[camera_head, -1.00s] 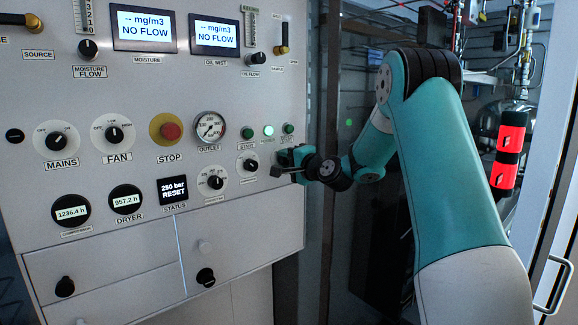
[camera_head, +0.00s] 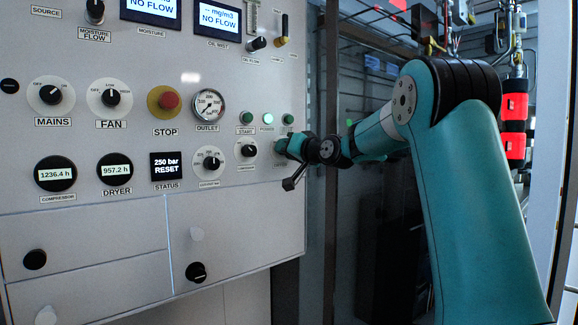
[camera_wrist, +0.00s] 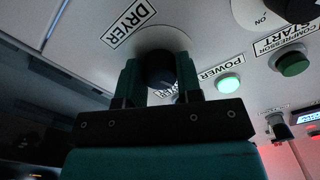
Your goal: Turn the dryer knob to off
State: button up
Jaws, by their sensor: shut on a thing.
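The dryer knob (camera_wrist: 160,68) is black and round, on a pale dial. The DRYER label (camera_wrist: 130,22) stands beside it in the wrist view. My gripper (camera_wrist: 158,75) has one finger on each side of the knob and is shut on it. The fingers hide part of the dial, so I cannot read its marks or the knob's setting. In the head view my gripper (camera_head: 284,148) is at the panel's right edge and hides the knob.
A compressor knob (camera_head: 248,150) sits just left of my gripper. Green POWER (camera_wrist: 228,84) and COMPRESSOR START (camera_wrist: 292,63) buttons are close by in the wrist view. The red STOP button (camera_head: 168,101) is farther left. Red cylinders (camera_head: 514,125) stand at the right.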

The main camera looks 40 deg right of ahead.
jog(key=shift+r+n+b, duration=0.15)
jog(key=shift+n+b, duration=1.25)
jog(key=shift+b, duration=0.1)
jog(key=shift+r+n+b, duration=0.15)
jog(key=shift+n+b, duration=1.25)
jog(key=shift+b, duration=0.05)
jog(key=shift+r, duration=0.1)
jog(key=o, duration=0.9)
jog(key=shift+o, duration=0.2)
jog(key=shift+f, duration=0.2)
